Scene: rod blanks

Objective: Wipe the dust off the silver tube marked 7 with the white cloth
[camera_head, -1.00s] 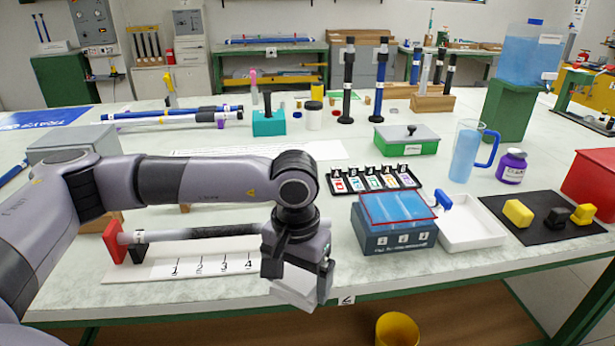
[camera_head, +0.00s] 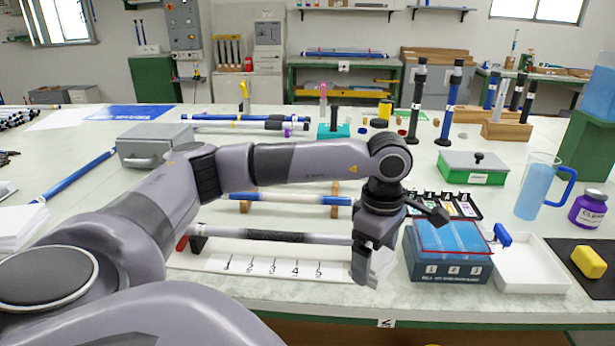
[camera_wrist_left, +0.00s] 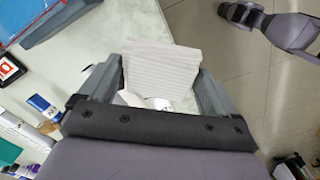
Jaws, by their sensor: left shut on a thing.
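The silver tube (camera_head: 328,239) lies level behind a white numbered strip (camera_head: 290,266) at the bench front. A dark, dusty-looking band covers its middle, with paler grey on either side. I cannot read its mark. My left gripper (camera_head: 366,268) is at the tube's right end, pointing down, and hides that end. It is shut on the white cloth (camera_head: 383,264), which sticks out beside the fingers. In the left wrist view the ribbed cloth (camera_wrist_left: 160,68) lies between the fingers. A dark gripper, apparently my right one (camera_wrist_left: 240,14), shows small at the top right there; its jaws are unclear.
Close right of my left gripper stand a blue-lidded box (camera_head: 450,268) and a white tray (camera_head: 530,268). A blue and white tube (camera_head: 285,197) rests on supports behind. A jug (camera_head: 537,190) and purple bottle (camera_head: 588,208) stand further right.

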